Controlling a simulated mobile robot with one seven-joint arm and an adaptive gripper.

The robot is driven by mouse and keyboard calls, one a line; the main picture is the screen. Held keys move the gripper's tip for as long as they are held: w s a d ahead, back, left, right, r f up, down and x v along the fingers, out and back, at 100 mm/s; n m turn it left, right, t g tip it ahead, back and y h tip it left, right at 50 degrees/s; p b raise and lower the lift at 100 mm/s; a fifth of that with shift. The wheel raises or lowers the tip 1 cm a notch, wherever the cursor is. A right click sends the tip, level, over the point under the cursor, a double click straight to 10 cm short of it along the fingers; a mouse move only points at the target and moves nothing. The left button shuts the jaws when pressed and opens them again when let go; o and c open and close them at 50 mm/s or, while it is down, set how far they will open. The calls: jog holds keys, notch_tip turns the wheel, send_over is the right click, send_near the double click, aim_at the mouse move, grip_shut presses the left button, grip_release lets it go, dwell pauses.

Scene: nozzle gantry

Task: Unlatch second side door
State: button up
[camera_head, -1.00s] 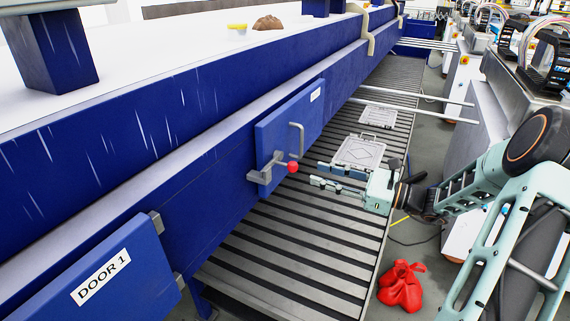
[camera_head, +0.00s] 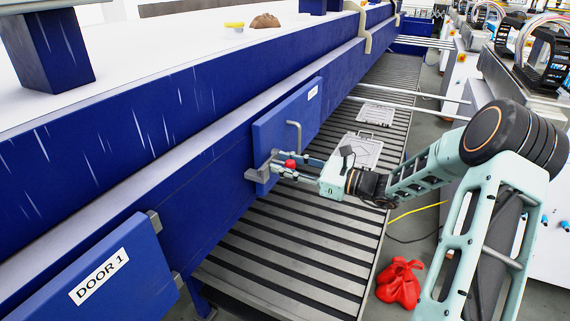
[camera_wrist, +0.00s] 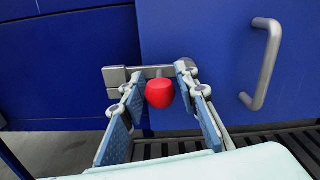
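The second side door (camera_head: 284,128) is a blue panel on the long blue side wall, and looks shut. A grey metal latch (camera_head: 261,171) with a red knob (camera_head: 290,164) sits at its lower left. A grey bar handle (camera_head: 295,137) stands to the right of the latch. In the wrist view the red knob (camera_wrist: 159,93) lies between the two fingers of my gripper (camera_wrist: 160,88), with the latch arm (camera_wrist: 150,72) behind it. My gripper (camera_head: 290,167) is open around the knob, with gaps visible on both sides. The door handle (camera_wrist: 262,65) is right of the right finger.
DOOR 1 (camera_head: 98,275) is to the left, near the front. A slatted conveyor (camera_head: 285,240) runs under my gripper and carries flat grey plates (camera_head: 358,150). A red cloth-like object (camera_head: 399,283) lies on the floor. Machines stand at the right.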

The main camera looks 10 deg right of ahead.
grip_shut()
